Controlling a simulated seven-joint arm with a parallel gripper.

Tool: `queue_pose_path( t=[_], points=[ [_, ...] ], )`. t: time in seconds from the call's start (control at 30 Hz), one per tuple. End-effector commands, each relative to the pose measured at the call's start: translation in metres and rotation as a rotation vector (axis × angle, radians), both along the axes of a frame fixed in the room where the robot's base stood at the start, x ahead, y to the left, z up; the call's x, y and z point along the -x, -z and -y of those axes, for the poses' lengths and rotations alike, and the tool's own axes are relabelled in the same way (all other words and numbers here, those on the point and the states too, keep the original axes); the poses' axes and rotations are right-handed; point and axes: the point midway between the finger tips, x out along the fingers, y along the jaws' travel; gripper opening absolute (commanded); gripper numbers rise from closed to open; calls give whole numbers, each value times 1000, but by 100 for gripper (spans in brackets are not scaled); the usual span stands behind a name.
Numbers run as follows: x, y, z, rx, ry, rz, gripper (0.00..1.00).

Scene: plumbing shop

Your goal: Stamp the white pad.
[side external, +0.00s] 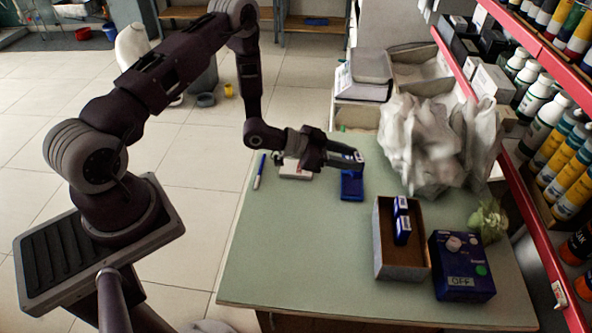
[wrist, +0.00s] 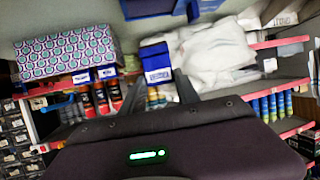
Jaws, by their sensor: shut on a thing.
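My gripper (side external: 345,160) is shut on a small blue stamp with a white label (wrist: 157,74). In the wrist view the stamp sits between the two dark fingers. In the side view, only a small part of the stamp (side external: 358,157) shows at the fingertips. A dark blue pad (side external: 351,188) lies on the table just below the gripper. I cannot tell whether the stamp touches it. The white pad (side external: 296,172) lies flat to the left, partly hidden by my wrist.
A blue pen (side external: 259,170) lies left of the white pad. To the right are a crumpled plastic bag (side external: 425,145), an open box (side external: 385,268) with small blue boxes, and a blue switch box (side external: 462,268) marked OFF. The table's front left is clear.

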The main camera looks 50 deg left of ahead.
Motion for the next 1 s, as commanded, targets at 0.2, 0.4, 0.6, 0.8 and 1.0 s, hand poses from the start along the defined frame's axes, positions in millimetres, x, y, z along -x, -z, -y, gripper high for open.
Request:
queue_pose_path(
  t=[0.2, 0.4, 0.6, 0.8, 1.0],
  points=[
    [2, -1, -9, -1, -9, 1, 0],
    [24, -4, -76, -6, -61, 3, 0],
    [68, -10, -147, -3, -121, 1, 0],
    [91, -11, -171, 0, -141, 0, 0],
    [92, 13, -170, 2, -138, -1, 0]
  ],
)
